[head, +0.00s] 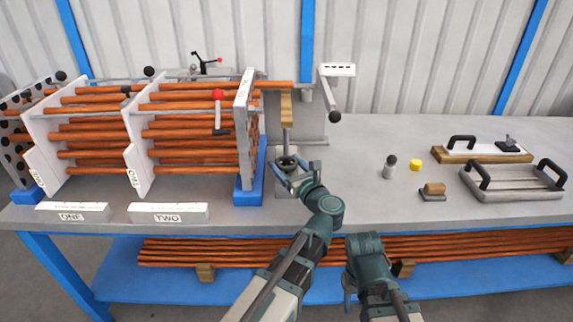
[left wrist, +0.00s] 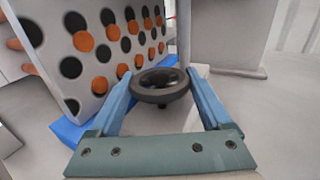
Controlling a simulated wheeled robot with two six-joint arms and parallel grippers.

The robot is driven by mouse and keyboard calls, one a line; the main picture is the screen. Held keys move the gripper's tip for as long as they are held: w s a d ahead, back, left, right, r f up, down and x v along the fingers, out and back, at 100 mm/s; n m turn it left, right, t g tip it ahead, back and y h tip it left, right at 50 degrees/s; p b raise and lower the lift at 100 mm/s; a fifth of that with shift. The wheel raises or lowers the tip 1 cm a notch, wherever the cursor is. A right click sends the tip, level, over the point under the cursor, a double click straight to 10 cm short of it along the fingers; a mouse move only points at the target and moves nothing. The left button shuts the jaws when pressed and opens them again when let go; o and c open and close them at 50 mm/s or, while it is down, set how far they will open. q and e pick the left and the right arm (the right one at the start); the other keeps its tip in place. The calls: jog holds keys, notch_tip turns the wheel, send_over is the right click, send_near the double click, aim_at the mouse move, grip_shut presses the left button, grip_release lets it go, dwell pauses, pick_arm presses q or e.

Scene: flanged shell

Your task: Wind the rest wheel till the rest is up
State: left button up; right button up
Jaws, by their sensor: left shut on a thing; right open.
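The rest wheel (head: 287,162) is a small black handwheel at the foot of a grey post on the bench. It also shows in the left wrist view (left wrist: 160,94), between my fingers. The rest (head: 286,108) is a wooden block on top of that post. My left gripper (head: 296,176) is shut on the wheel's rim. My right gripper (head: 349,287) is low in front of the bench, away from the wheel, open and empty.
The rack of orange tubes with its perforated end plate (left wrist: 105,45) stands close left of the wheel. A grey arm with a black knob (head: 334,117) stands behind right. A grey cylinder (head: 390,168), yellow cap (head: 415,165) and handled trays (head: 513,183) lie right. Bench between is clear.

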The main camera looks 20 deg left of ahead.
pick_arm(q)
jog(key=m+t+h, duration=0.2)
jog(key=m+h, duration=0.1)
jog(key=h, duration=0.1)
jog(key=m+t+h, duration=0.2)
jog(key=m+h, duration=0.1)
jog(key=h, duration=0.1)
jog(key=shift+s+a+h, duration=0.1)
jog(key=shift+a+h, duration=0.1)
jog(key=shift+h, duration=0.2)
jog(key=m+h, duration=0.4)
jog(key=h, duration=0.2)
jog(key=shift+t, duration=0.3)
jog(key=shift+d+m+h, duration=0.15)
jog(key=shift+m+h, duration=0.85)
jog(key=shift+h, duration=0.3)
jog(key=shift+g+h, duration=0.3)
jog(key=shift+g, duration=0.1)
jog(key=o, duration=1.2)
jog(key=shift+d, duration=0.1)
